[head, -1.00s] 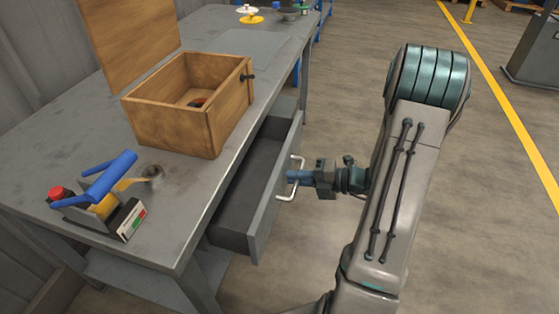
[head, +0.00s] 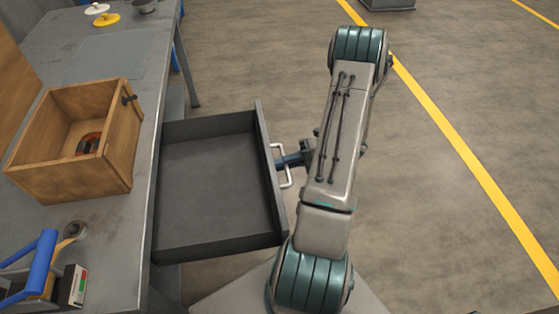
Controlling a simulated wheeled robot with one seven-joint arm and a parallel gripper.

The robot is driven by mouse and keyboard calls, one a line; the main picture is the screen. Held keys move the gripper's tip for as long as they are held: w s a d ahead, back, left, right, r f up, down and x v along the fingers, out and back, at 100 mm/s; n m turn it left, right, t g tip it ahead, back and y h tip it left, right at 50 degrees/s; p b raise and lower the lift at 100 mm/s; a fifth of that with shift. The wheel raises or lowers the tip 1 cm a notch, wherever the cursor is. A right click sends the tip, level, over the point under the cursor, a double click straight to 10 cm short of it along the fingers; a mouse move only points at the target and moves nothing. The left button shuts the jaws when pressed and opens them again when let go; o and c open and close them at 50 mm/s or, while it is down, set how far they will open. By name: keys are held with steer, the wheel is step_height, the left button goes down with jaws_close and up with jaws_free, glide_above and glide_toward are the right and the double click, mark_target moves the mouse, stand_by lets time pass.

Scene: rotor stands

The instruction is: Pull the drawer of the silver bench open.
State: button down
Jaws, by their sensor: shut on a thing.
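The silver bench (head: 119,62) stands along the left side of the head view. Its drawer (head: 211,185) is pulled well out to the right, and its dark interior looks empty. The drawer's light bar handle (head: 287,179) is on its front panel. My arm covers part of the floor to the right of the handle.
On the bench are an open wooden box (head: 66,180) with a reddish-brown ring-like thing inside, and a blue-handled tool (head: 40,267) at the lower left. White and yellow discs (head: 106,18) lie at the far end.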

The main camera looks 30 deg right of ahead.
steer(key=c, duration=1.8)
jaws_free()
steer(key=shift+d, duration=0.1)
steer(key=p+v, duration=0.1)
steer(key=v, duration=1.2)
steer(key=shift+s+d, duration=0.2)
steer(key=shift+d, duration=0.1)
steer(key=shift+r, duration=0.1)
